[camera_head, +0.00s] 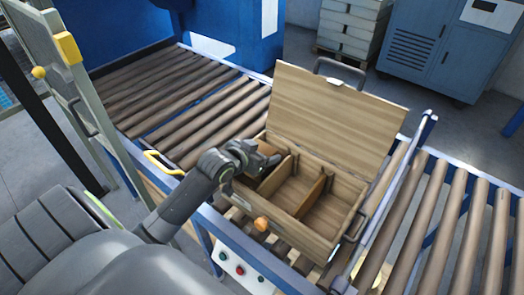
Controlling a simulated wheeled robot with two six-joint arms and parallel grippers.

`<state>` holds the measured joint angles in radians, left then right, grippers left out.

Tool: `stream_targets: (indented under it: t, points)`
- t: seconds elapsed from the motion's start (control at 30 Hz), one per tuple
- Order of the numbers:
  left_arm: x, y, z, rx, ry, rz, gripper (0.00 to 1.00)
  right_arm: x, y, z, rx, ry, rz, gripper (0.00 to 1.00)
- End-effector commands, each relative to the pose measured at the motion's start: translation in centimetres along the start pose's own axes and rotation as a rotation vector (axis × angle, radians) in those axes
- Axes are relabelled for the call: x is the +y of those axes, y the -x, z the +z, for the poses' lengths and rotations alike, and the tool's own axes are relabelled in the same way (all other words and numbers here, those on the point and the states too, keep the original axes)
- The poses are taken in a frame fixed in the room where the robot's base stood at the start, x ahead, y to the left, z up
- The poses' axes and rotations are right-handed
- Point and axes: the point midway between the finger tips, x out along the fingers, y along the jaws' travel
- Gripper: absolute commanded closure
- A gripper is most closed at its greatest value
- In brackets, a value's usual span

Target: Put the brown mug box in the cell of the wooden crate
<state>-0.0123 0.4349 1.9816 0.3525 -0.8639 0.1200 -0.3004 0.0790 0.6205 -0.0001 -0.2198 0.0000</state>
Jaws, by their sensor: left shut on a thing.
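The open wooden crate (330,238) stands on the roller conveyor with its lid (335,118) raised at the back. Dividers split its inside into cells; the middle and right cells look empty. My left gripper (264,156) reaches in from the left over the crate's left cell. It is shut on the brown mug box (267,149), of which only a small part shows at the fingers. The gripper hides the rest, and I cannot tell how deep the box sits in the cell. My right gripper is not in view.
Conveyor rollers (190,95) run to the back left and on to the right of the crate. A metal side rail (392,205) lies close to the crate's right side. A button panel (238,268) is at the front. A blue machine (225,30) stands behind.

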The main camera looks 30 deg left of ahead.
Motion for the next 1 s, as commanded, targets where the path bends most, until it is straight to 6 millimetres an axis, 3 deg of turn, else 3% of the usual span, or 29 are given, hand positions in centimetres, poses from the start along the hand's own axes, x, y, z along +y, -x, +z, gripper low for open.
stream_targets:
  t: [0.27, 0.3, 0.43, 0.77, 1.0]
  points:
    - [0.0, -0.3, 0.4, 0.002, 0.0, 0.0, 0.65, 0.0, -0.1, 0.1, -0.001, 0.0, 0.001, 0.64]
    - [0.0, -0.3, 0.5, -0.001, 0.001, 0.0, 0.29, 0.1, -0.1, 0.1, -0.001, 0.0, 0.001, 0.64]
    - [0.0, -0.3, 0.5, -0.001, -0.001, -0.001, 0.12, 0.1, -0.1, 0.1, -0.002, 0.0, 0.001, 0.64]
    - [-0.1, 0.1, -0.3, 0.003, -0.006, -0.003, 0.11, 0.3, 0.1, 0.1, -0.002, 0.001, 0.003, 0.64]
    - [-0.1, 3.5, -0.6, 0.002, -0.007, -0.001, 0.11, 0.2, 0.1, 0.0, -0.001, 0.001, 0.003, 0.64]
